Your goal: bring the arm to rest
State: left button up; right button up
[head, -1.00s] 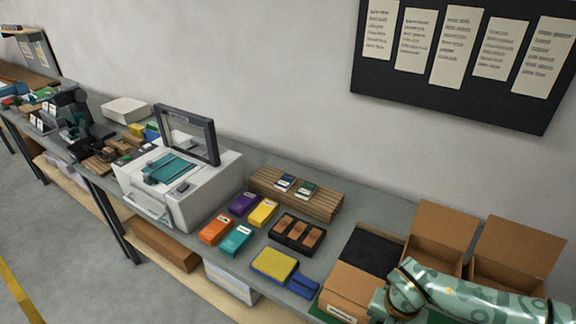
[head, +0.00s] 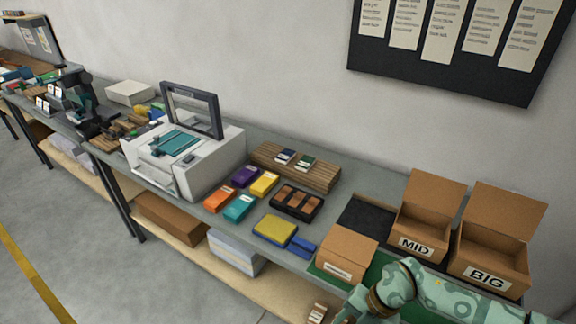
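One of my arms, with a pale green patterned shell, comes in at the lower right of the head view, in front of the cardboard boxes. Its gripper is not visible; the arm runs out at the bottom edge. My other arm is not in view.
A grey bench (head: 355,193) runs along the wall. It carries a white printer-like machine (head: 213,160), coloured ink boxes (head: 264,184), a wooden slat board (head: 318,175), a yellow pad (head: 275,229), a closed cardboard box (head: 346,249), and open boxes marked MID (head: 418,245) and BIG (head: 489,276).

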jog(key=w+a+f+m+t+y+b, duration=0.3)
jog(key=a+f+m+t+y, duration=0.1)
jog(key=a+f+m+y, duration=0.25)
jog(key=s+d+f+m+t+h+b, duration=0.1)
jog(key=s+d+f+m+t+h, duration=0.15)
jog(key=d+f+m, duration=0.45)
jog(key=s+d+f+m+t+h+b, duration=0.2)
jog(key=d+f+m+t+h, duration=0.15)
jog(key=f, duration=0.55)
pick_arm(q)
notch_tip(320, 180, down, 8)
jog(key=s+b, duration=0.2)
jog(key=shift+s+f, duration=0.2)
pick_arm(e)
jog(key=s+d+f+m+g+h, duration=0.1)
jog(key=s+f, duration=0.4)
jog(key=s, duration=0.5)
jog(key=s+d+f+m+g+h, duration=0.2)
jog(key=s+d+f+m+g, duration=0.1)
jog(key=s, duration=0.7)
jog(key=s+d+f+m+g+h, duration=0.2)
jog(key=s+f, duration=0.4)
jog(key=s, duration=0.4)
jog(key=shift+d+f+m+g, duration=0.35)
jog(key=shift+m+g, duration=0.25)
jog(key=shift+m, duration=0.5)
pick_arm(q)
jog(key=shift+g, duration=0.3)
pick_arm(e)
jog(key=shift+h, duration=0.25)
